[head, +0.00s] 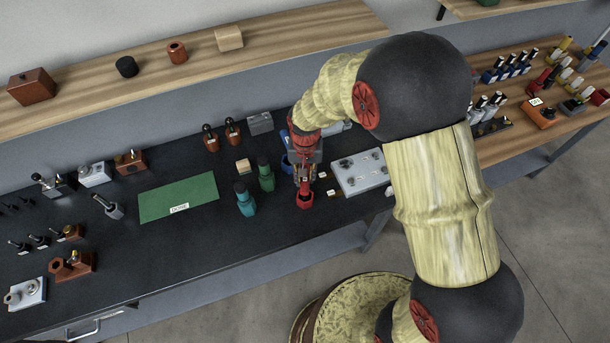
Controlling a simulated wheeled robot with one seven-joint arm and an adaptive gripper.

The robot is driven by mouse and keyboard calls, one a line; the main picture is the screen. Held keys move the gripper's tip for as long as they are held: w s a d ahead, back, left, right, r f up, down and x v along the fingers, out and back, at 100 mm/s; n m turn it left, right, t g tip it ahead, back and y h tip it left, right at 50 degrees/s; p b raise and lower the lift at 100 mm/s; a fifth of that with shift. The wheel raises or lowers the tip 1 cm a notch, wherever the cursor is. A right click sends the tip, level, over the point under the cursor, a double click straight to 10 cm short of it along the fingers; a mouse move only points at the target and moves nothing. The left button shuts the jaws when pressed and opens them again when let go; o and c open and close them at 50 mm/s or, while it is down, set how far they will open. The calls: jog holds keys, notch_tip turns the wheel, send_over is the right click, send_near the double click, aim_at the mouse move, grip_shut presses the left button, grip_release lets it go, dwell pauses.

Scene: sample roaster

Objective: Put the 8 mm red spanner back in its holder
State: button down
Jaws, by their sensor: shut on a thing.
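My gripper (306,179) points down over the dark bench, right of the green block-like piece (266,178). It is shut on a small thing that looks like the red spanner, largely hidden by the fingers. A red piece (305,199) shows right at and below the fingertips. At this size I cannot tell whether it is the spanner's end or its holder, nor whether the spanner is seated or held above.
A teal piece (245,203) and a blue one (286,163) stand near my gripper. A grey plate with round fittings (360,172) lies close on the right. A green mat (178,197) lies left. A wooden shelf (110,80) runs behind. The bench front between is clear.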

jog(key=shift+f+b, duration=0.55)
jog(key=shift+f, duration=0.4)
jog(key=c, duration=1.5)
grip_release()
jog(key=shift+c, duration=0.2)
jog(key=shift+r, duration=0.1)
notch_tip(320, 180, up, 12)
jog(key=shift+f, duration=0.1)
jog(key=s+d+r+t+b, duration=0.2)
jog(key=s+d+r+b, duration=0.2)
jog(key=s, duration=0.6)
jog(key=s+d+r+n+t+b, duration=0.1)
jog(key=s+d+r+t+b, duration=0.2)
jog(key=s+d+b, duration=0.5)
jog(key=shift+s+d+r+t, duration=0.3)
jog(key=shift+s+d+r, duration=0.25)
jog(key=shift+s+d, duration=0.55)
